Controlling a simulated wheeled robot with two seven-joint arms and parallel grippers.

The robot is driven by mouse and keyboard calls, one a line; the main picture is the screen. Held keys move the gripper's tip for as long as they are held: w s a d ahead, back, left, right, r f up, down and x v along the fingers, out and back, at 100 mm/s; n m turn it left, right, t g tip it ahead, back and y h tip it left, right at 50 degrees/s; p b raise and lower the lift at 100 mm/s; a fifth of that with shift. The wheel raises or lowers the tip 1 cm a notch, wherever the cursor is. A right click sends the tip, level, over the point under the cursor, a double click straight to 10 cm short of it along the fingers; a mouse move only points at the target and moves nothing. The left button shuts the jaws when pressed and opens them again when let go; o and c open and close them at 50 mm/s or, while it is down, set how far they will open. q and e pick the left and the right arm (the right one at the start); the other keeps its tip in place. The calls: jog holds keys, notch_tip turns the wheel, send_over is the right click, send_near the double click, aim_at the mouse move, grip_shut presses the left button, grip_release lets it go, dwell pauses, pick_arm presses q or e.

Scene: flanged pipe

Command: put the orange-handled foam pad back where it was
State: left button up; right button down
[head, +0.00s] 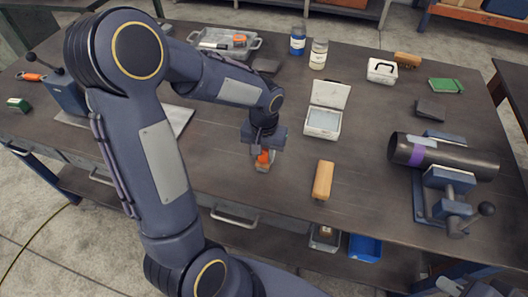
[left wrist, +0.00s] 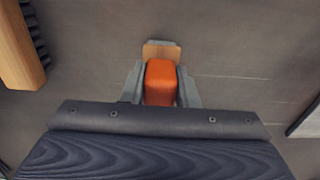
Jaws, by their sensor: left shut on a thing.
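The orange-handled foam pad (head: 264,159) is in my left gripper (head: 264,152), over the middle front of the table. In the left wrist view its orange handle (left wrist: 160,82) sits between the two fingers of the left gripper (left wrist: 161,88), with a tan edge of the pad showing beyond it. The left gripper is shut on the handle. I cannot tell whether the pad touches the table. Part of my right arm's end (head: 462,288) shows at the lower right; its fingers are not clear.
A wooden-backed brush (head: 323,180) lies just right of the pad. An open white box (head: 323,121) stands behind it. A dark flanged pipe (head: 450,158) rests in a blue clamp (head: 450,180) at right. A grey tray (head: 207,46) and two bottles (head: 298,40) are at the back.

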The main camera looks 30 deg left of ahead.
pick_arm(q)
jog(key=shift+f, duration=0.2)
jog(key=o, duration=0.9)
jog(key=shift+r, duration=0.15)
notch_tip(320, 180, up, 12)
jog(key=shift+f, duration=0.1)
jog(key=s+d+t+h, duration=0.1)
jog(key=s+t, duration=0.1)
jog(key=s, duration=0.3)
jog(key=s+d+t+h, duration=0.1)
jog(key=s, duration=0.5)
jog(key=s+d+m+t+h, duration=0.1)
jog(key=s+d+t, duration=0.1)
jog(key=s, duration=0.3)
jog(key=shift+s+r+t+h, duration=0.3)
jog(key=shift+s+r+h, duration=0.05)
jog(key=shift+s+h, duration=0.05)
